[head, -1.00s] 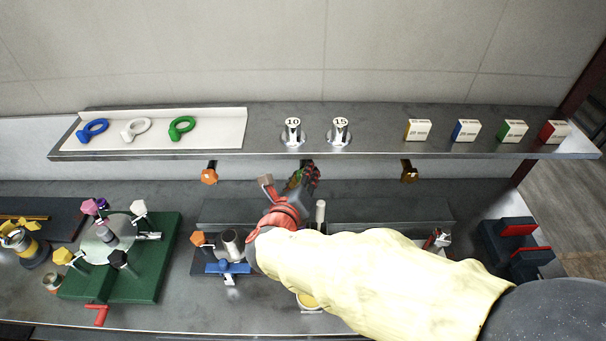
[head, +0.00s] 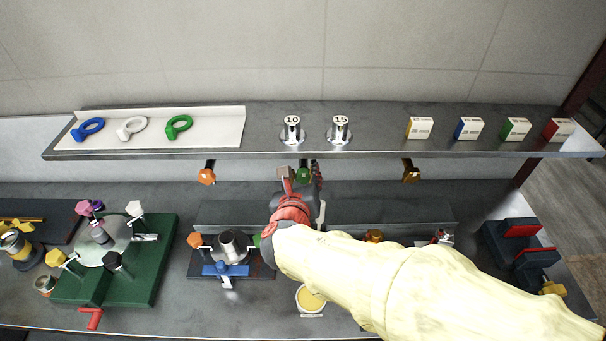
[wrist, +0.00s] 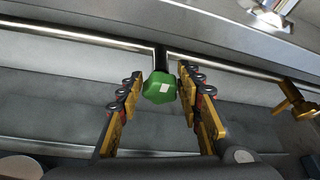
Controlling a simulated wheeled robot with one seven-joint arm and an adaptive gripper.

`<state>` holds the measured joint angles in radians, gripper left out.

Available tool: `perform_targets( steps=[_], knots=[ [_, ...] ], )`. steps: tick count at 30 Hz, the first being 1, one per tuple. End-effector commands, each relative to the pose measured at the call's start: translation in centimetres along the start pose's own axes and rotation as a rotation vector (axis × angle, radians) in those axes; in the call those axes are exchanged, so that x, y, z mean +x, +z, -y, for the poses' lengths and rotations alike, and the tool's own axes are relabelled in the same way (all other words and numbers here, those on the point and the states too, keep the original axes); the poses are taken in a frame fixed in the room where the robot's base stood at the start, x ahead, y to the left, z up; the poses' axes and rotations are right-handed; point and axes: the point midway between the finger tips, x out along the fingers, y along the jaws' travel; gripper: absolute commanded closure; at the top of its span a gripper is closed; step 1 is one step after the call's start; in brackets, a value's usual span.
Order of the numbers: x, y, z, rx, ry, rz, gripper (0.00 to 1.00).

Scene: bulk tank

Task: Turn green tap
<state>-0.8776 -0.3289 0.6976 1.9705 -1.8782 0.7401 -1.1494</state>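The green tap (wrist: 160,87) is a faceted green knob with a pale square on its face, on a dark stem below the shelf edge. In the head view the green tap (head: 303,174) shows just beyond my gripper. My gripper (wrist: 159,92) is open, with one yellow-and-black finger on each side of the knob. Gaps show between both fingers and the knob, so I see no contact. In the head view my gripper (head: 302,180) reaches under the shelf, partly hidden by its own red and dark wrist parts.
Orange (head: 207,176) and brown-gold (head: 411,174) taps hang to either side. The steel shelf (head: 370,146) above holds rings, metal cones marked 10 and 15, and small boxes. A green fixture (head: 150,262) stands at left, and a small yellow-filled cup (head: 311,300) stands below my arm.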

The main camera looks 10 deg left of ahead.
Motion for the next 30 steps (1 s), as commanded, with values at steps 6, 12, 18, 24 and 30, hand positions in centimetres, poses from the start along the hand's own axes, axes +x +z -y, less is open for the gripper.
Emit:
perform_targets(
  steps=[6,12,18,24,30],
  knots=[
    [0.0,0.0,0.0,-0.001,-0.001,0.0,0.52],
    [0.0,0.0,0.0,-0.001,-0.001,0.0,0.52],
    [-1.2,0.1,-0.1,-0.001,0.002,0.003,0.52],
    [-4.9,0.2,-0.2,0.0,0.004,0.005,0.52],
    [-8.9,0.1,-0.1,-0.001,0.004,0.003,0.52]
  ],
)
